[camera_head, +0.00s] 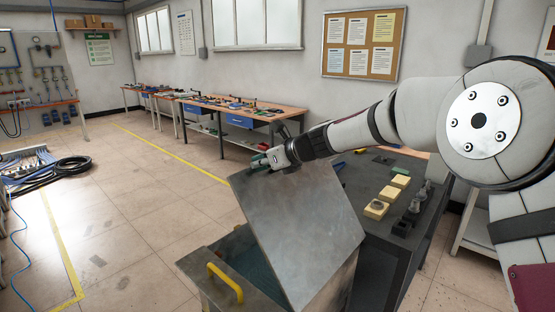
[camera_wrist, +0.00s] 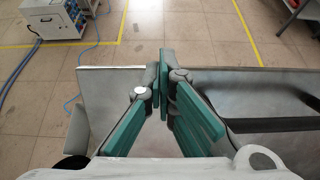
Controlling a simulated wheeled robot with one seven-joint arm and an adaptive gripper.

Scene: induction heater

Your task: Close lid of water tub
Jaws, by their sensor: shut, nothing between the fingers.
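The water tub (camera_head: 192,268) is a grey metal box at the bottom of the head view, with water visible inside. Its flat grey lid (camera_head: 300,225) stands open, raised at a steep tilt. A yellow handle (camera_head: 226,282) is on the tub's near left part. My gripper (camera_head: 258,161) is at the lid's upper edge, shut and empty. In the wrist view its green-padded fingers (camera_wrist: 164,82) meet, with grey metal panel (camera_wrist: 265,88) on both sides. I cannot tell whether the fingers touch the lid.
A dark workbench (camera_head: 385,228) with yellow blocks (camera_head: 376,209) and small parts stands right of the tub. Long wooden tables (camera_head: 240,108) line the back wall. Open floor (camera_head: 130,215) lies left of the tub. A blue cable (camera_wrist: 72,98) lies on the floor.

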